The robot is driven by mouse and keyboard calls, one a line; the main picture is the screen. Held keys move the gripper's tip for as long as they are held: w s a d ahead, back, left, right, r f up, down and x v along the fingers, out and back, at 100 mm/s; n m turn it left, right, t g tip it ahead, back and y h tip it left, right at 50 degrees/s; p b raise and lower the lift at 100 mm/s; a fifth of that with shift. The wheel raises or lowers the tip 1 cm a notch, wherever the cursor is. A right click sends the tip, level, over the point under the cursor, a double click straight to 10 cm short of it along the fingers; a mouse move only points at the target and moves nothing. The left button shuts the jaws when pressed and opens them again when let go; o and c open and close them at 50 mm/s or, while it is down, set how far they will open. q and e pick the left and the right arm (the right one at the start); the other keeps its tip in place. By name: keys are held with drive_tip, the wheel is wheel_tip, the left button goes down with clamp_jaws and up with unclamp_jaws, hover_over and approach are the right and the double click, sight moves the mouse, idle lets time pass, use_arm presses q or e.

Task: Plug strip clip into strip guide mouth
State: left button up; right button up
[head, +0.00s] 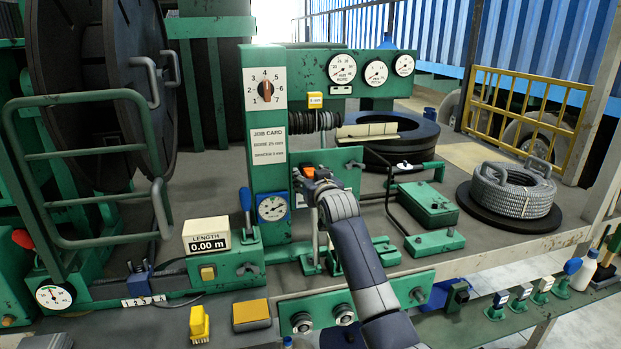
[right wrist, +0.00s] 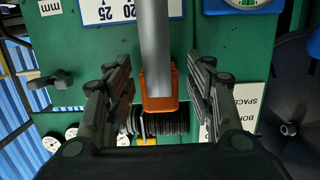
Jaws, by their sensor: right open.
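My right gripper (head: 308,177) is at the green machine's front, near the middle of the head view. In the right wrist view its two dark fingers (right wrist: 160,78) are open. Between them is a grey strip (right wrist: 155,40) that runs down from the top edge into an orange, frame-like piece (right wrist: 159,98). Gaps show between the fingers and the orange piece. I cannot tell whether the orange piece is the strip clip or the guide mouth. My left gripper is not in view.
The job card panel (head: 267,145) and a round gauge (head: 272,208) stand left of my right gripper. A black coil stack (head: 315,121) is above it.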

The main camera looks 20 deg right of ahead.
drive_tip(key=shift+s+r, duration=0.1)
drive_tip(key=shift+s, duration=0.15)
idle(0.3)
drive_tip(key=shift+s+r+p, duration=0.15)
drive_tip(key=shift+s+p, duration=0.5)
drive_tip(key=shift+s, duration=0.25)
drive_tip(key=shift+s+r, duration=0.1)
drive_tip(key=shift+s, duration=0.95)
drive_tip(key=shift+s, duration=0.1)
